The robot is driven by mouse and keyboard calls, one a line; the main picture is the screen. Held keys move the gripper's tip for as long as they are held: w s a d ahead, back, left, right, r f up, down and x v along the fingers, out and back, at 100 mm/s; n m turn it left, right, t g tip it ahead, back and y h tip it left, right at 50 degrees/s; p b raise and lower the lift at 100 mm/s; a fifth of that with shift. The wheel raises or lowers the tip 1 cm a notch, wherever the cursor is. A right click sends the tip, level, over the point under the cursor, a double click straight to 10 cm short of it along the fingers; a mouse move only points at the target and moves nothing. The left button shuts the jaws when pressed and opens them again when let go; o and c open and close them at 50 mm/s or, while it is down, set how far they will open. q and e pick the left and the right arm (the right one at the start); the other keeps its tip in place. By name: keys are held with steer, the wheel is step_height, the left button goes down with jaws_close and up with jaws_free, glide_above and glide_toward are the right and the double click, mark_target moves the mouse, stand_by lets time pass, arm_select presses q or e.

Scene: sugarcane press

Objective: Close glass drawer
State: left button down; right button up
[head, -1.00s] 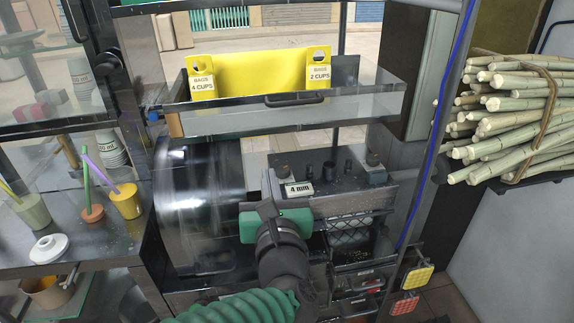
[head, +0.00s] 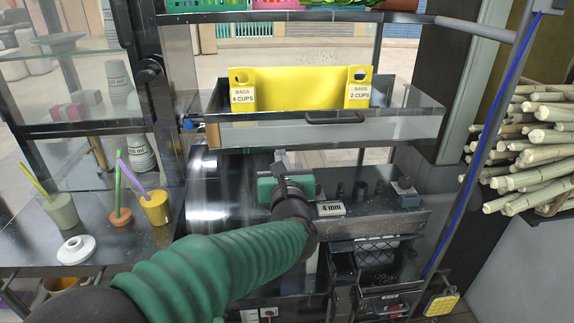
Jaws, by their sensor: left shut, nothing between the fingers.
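The glass drawer (head: 400,126) has clear walls and a dark frame, with a dark handle (head: 335,117) on its front. It sits at upper middle and appears pulled out toward me. A yellow bag holder (head: 300,90) with two white labels stands in it. My left gripper (head: 280,160) is shut and empty, below the drawer's front and left of the handle, apart from the handle. Its tips point up and away from me; I cannot tell whether they touch the drawer's underside. My right gripper is not in view.
A shiny cylinder (head: 215,190) is left of my gripper. A metal ledge with a "4 mm" label (head: 331,209) is to its right. Cups with straws (head: 155,207) stand on the left counter. Sugarcane stalks (head: 530,140) are stacked at right, behind a slanted post with a blue cable.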

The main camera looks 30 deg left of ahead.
arm_select(q)
steer(key=b+x, duration=0.1)
steer(key=x, duration=0.1)
steer(key=b+x, duration=0.2)
steer(key=x, duration=0.1)
steer(key=shift+w+d+f, duration=0.1)
steer(key=shift+w+d, duration=0.15)
steer(key=shift+w, duration=0.25)
steer(key=x, duration=0.8)
steer(key=shift+a+b, duration=0.4)
steer(key=shift+a, duration=0.05)
steer(key=shift+w, duration=0.2)
steer(key=shift+d+r, duration=0.25)
steer(key=shift+d, duration=0.05)
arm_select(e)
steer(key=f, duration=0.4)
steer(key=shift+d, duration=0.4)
arm_select(q)
steer(key=shift+a+f, duration=0.1)
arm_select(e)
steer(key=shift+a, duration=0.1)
